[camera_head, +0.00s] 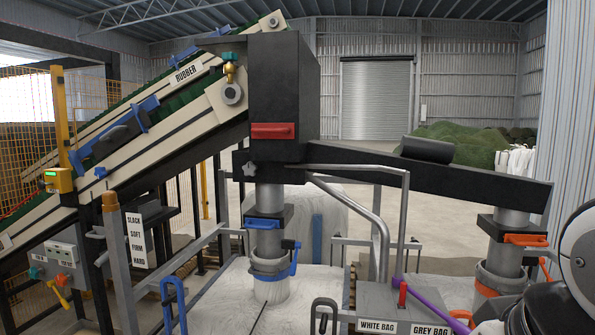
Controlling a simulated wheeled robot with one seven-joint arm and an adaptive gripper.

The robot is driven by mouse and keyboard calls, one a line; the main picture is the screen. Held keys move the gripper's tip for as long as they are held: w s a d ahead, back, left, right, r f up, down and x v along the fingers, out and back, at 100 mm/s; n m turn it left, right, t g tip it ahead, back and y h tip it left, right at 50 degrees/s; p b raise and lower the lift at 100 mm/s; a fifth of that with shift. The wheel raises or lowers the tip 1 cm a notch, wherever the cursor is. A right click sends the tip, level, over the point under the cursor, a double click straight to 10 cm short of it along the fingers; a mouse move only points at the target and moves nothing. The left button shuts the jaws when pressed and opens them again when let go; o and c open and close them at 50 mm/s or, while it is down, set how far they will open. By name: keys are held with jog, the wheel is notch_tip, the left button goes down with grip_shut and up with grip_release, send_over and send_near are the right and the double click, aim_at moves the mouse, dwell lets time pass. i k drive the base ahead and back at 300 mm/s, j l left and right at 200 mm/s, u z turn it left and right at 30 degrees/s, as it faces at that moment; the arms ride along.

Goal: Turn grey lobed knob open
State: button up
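The grey lobed knob (249,169) is a small star-shaped knob on the lower left front of the black hopper box (280,95). It sits just above the blue-handled bag spout and nothing covers it. Its turn position is too small to read. Part of my arm shows at the lower right edge, well apart from the knob. My gripper's fingers do not show.
A red handle (273,131) is on the hopper front. A blue-handled spout (264,223) hangs below the hopper, and an orange-handled one (525,240) is at right. Grey rails (378,220) and a purple lever (430,305) stand between. A conveyor (150,130) rises at left.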

aim_at(250, 169)
jog(key=i+j, duration=0.25)
jog(key=j, duration=0.15)
jog(key=i+j, duration=0.25)
jog(key=j, duration=0.2)
jog(key=i+j, duration=0.2)
jog(key=j, duration=0.2)
jog(key=i+j, duration=0.25)
jog(key=j, duration=0.15)
jog(key=i+j, duration=0.25)
jog(key=j, duration=0.15)
jog(key=i+j, duration=0.25)
jog(key=j, duration=0.2)
